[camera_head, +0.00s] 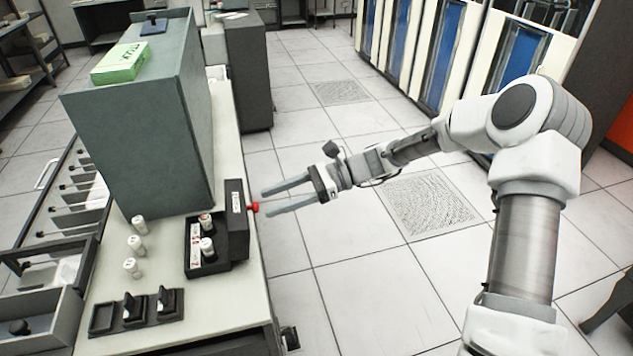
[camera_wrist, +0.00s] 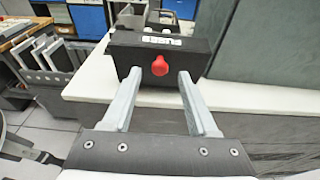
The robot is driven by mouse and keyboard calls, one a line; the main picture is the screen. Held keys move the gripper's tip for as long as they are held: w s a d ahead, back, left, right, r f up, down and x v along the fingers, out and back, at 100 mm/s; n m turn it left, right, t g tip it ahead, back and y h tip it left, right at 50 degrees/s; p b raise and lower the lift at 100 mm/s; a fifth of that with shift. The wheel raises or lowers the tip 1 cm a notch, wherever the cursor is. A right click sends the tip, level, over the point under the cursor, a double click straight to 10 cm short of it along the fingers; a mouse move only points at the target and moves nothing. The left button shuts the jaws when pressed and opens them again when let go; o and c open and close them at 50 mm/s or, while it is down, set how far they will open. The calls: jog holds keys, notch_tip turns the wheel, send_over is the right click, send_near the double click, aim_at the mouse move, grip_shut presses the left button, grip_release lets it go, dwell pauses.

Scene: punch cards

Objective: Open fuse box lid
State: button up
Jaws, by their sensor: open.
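The black fuse box (camera_head: 194,266) sits at the right edge of the pale bench top, with white fuses showing inside it. Its black lid (camera_head: 236,225) stands upright along the box's right side, leaving the inside uncovered. A red knob (camera_head: 253,207) sticks out of the lid's outer face. In the wrist view the lid (camera_wrist: 190,55) faces me, with the knob (camera_wrist: 160,66) between the fingers' lines. My gripper (camera_head: 267,202) is open and empty, its fingertips just right of the knob. Whether they touch it, I cannot tell.
A tall grey-green cabinet (camera_head: 140,140) stands on the bench behind the box. Loose white fuses (camera_head: 137,245) and black holders (camera_head: 133,309) lie to the left and front. The tiled floor (camera_head: 330,260) right of the bench is clear.

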jog(key=b+v, duration=0.1)
jog(key=v, duration=1.4)
jog(key=shift+d, duration=0.2)
jog(key=shift+r, duration=0.1)
